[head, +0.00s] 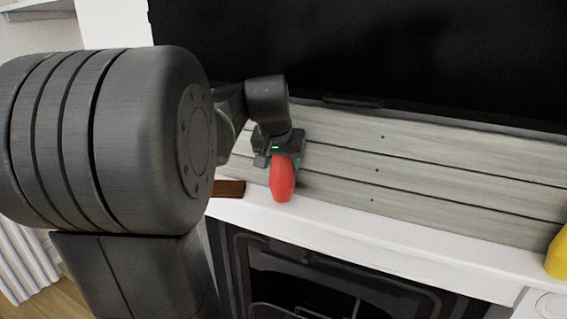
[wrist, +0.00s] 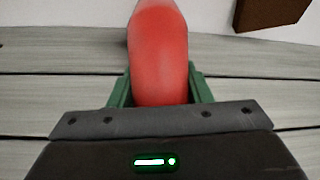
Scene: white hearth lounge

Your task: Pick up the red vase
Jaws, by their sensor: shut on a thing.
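The red vase (head: 282,180) is at the mantel, in front of the grey plank wall. My gripper (head: 283,157) comes down on it from above and is shut on its upper part. In the wrist view the red vase (wrist: 158,55) sits between the green fingers of my gripper (wrist: 160,88). The vase looks upright in the head view. I cannot tell whether its base touches the mantel. Its top is hidden by my gripper.
The white mantel (head: 400,249) runs above a dark fireplace (head: 300,280). A brown block (head: 228,188) lies left of the vase, and it also shows in the wrist view (wrist: 270,12). A yellow object (head: 558,254) stands far right. A black screen (head: 380,60) hangs above the planks (head: 450,185).

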